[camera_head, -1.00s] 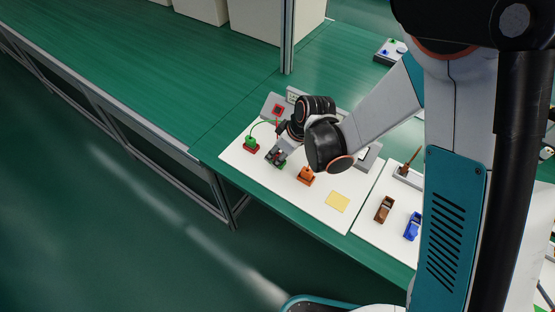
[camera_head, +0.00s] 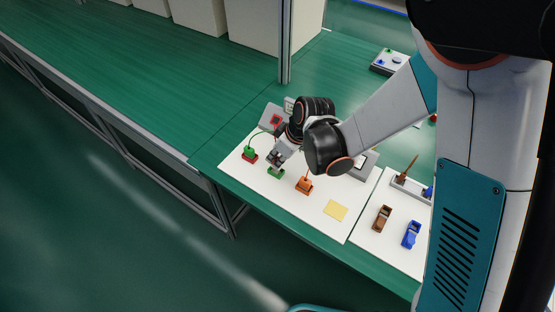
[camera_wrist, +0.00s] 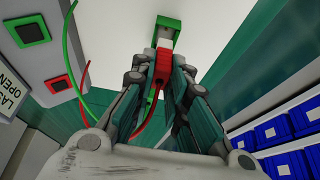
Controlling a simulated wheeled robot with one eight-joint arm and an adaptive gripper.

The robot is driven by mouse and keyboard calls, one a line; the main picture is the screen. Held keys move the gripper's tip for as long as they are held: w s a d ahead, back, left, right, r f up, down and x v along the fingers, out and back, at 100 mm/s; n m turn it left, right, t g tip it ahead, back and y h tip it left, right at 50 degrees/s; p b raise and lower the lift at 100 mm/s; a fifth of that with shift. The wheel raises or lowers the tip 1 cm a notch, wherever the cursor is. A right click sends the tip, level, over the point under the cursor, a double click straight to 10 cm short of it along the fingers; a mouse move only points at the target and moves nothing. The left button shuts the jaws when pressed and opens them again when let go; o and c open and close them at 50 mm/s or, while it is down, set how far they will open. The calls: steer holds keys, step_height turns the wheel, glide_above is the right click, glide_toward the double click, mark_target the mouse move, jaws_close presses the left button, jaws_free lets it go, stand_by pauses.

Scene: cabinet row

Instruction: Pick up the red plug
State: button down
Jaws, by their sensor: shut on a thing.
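The red plug (camera_wrist: 162,68) is between the fingers of my gripper (camera_wrist: 161,76) in the wrist view, with a red cable trailing back from it. My gripper is shut on it. A green base (camera_wrist: 166,26) lies just beyond the plug's pale end; I cannot tell whether the two still touch. In the head view my gripper (camera_head: 277,158) is just above the green base (camera_head: 276,173) on the white board, and the plug is mostly hidden by the fingers.
A green plug on a red base (camera_head: 250,155) stands left of my gripper, with a green cable. An orange block (camera_head: 304,186) and a yellow pad (camera_head: 336,211) lie to the right. A grey box with a red square (camera_head: 275,119) stands behind. The green bench is clear at left.

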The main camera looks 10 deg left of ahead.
step_height(320, 180, up, 18)
steer(key=p, duration=0.5)
steer(key=shift+f+p, duration=0.2)
steer(key=shift+p, duration=0.1)
stand_by(0.3)
